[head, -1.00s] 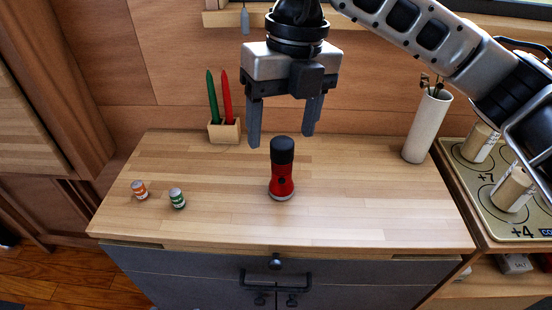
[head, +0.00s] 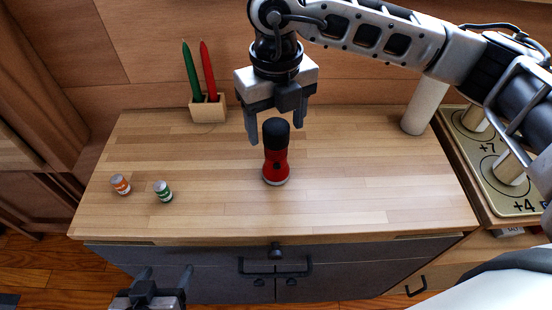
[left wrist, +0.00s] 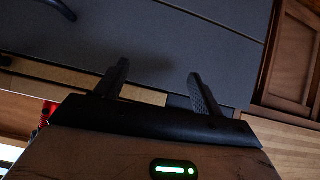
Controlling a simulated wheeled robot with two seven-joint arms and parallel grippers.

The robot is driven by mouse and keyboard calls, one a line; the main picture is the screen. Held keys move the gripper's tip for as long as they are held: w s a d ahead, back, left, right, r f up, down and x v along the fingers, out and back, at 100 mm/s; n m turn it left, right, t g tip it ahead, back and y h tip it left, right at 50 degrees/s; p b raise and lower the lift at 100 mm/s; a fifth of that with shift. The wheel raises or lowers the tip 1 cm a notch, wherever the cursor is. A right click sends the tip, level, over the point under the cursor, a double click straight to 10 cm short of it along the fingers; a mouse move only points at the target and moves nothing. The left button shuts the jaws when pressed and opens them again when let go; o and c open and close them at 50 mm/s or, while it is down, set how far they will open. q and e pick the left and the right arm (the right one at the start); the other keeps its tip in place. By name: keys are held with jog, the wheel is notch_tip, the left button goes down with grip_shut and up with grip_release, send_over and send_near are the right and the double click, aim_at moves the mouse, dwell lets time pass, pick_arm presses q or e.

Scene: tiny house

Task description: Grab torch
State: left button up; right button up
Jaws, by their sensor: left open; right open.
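The torch (head: 276,164) is red with a black head and stands upright on the wooden counter (head: 350,190). My right gripper (head: 276,134) comes in from the upper right in the head view. It is open and points down, its fingers around or just behind the torch's black top; I cannot tell whether they touch it. My left gripper (head: 165,276) is open and empty at the bottom left, in front of the counter's drawers. Its fingers also show in the left wrist view (left wrist: 158,85), before a dark grey panel.
A wooden holder (head: 208,110) with a green and a red candle-like stick is at the back. A white cylinder (head: 425,105) stands at the back right, beside a board (head: 470,150) with cylinders.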

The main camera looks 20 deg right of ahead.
aim_at(276, 157)
jog(key=f, duration=0.3)
jog(key=f+p, duration=0.1)
jog(key=f, duration=0.1)
jog(key=shift+w+d, duration=0.1)
jog(key=shift+w, duration=0.2)
jog(key=c, duration=1.4)
